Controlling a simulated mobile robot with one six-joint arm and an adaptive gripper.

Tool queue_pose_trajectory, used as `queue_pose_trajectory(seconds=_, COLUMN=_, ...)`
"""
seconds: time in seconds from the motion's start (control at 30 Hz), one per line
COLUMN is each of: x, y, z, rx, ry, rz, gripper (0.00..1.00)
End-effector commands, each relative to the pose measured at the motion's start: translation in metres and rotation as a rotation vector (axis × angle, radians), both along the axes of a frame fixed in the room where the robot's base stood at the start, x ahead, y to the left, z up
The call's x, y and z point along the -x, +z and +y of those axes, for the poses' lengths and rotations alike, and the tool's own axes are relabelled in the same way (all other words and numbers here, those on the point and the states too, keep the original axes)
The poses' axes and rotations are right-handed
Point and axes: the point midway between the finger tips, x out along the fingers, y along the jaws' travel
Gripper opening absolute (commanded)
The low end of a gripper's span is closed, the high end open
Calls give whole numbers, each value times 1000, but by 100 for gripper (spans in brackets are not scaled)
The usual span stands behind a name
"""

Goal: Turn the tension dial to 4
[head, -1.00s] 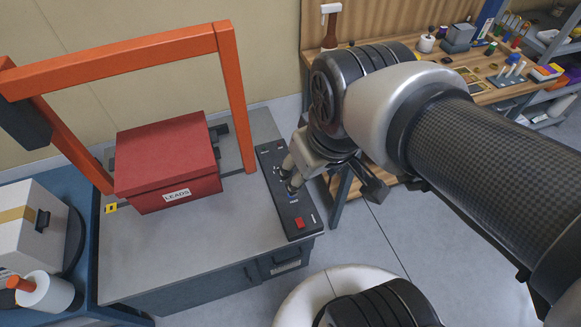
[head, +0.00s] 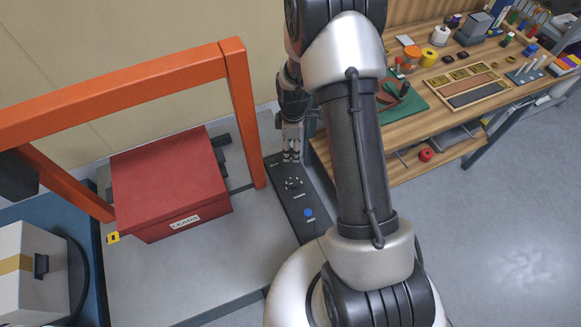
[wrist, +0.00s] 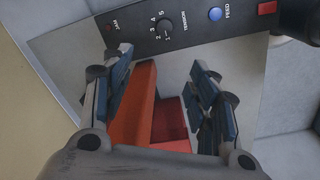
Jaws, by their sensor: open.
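The tension dial (head: 293,183) is a small dark round knob ringed by pale numbers on a dark control panel (head: 283,206). In the wrist view the dial (wrist: 165,30) shows near the top, with the numbers 1 to 5 and the word TENSION beside it. Which number its pointer faces is too small to tell. My gripper (head: 291,158) is open and empty, beyond the dial towards the panel's far end in the head view. In the wrist view its fingers (wrist: 158,64) are spread apart below the dial, with nothing between their tips.
A blue FEED button (head: 308,212) and a red button (wrist: 267,7) share the panel. A red LEADS box (head: 170,185) stands under an orange frame (head: 240,110) left of the panel. A wooden workbench (head: 450,125) with tools stands at right.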

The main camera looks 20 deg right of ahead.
Motion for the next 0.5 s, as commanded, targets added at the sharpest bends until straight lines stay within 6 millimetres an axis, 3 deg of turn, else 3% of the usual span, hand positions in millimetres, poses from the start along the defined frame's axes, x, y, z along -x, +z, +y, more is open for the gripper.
queue_pose_trajectory(seconds=0.03, x=2, y=-17, z=-2, rx=-2, ry=26, rz=17, gripper=54)
queue_pose_trajectory(seconds=0.1, x=3, y=-33, z=-5, rx=-3, ry=59, rz=24, gripper=54)
queue_pose_trajectory(seconds=0.5, x=6, y=-88, z=-7, rx=-6, ry=101, rz=37, gripper=54)
